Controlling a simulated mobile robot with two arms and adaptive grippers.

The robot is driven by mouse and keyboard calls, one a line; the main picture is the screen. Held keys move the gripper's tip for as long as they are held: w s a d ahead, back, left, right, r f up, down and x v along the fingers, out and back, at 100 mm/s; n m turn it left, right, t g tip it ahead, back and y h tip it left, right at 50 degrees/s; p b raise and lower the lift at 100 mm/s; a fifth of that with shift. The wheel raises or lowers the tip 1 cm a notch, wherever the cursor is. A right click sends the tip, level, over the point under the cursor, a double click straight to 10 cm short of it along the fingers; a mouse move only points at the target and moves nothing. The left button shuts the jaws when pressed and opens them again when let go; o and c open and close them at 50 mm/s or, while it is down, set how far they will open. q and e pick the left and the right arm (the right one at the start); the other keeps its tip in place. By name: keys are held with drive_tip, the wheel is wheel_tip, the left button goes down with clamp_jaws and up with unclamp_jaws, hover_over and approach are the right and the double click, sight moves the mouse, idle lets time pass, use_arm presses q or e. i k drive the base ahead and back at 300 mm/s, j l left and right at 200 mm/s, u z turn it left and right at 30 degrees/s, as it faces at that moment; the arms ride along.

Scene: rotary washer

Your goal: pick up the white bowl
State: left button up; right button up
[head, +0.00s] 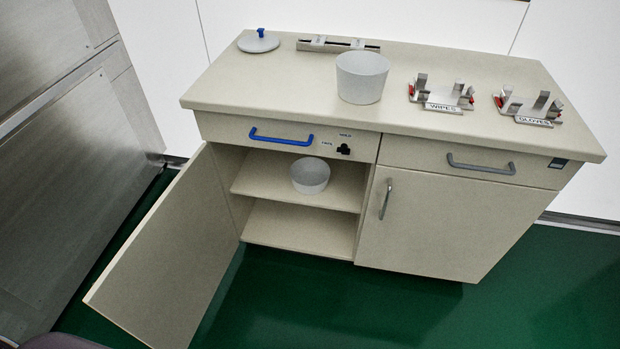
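A small white bowl (310,176) stands upright on the upper shelf (266,182) inside the open left side of the cabinet. A larger white bucket-shaped container (362,78) stands upright on the countertop, near its middle. I cannot tell from its look alone whether it also counts as a bowl. Neither of my grippers shows in the head view, so nothing is seen in contact with either vessel.
The left cabinet door (170,250) is swung wide open; the right door (430,220) is shut. Round lid (258,43), metal rail (338,45), WIPES holder (442,96) and GLOVES holder (530,106) are on the countertop (250,85). Green floor (330,300) in front is clear.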

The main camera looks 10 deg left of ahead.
sight(309, 176)
drive_tip(key=i+l+u, duration=0.15)
drive_tip(key=i, duration=0.15)
drive_tip(key=i+l+u, duration=0.2)
drive_tip(key=j+u, duration=0.1)
drive_tip(key=u, duration=1.2)
drive_tip(key=i+l, duration=0.05)
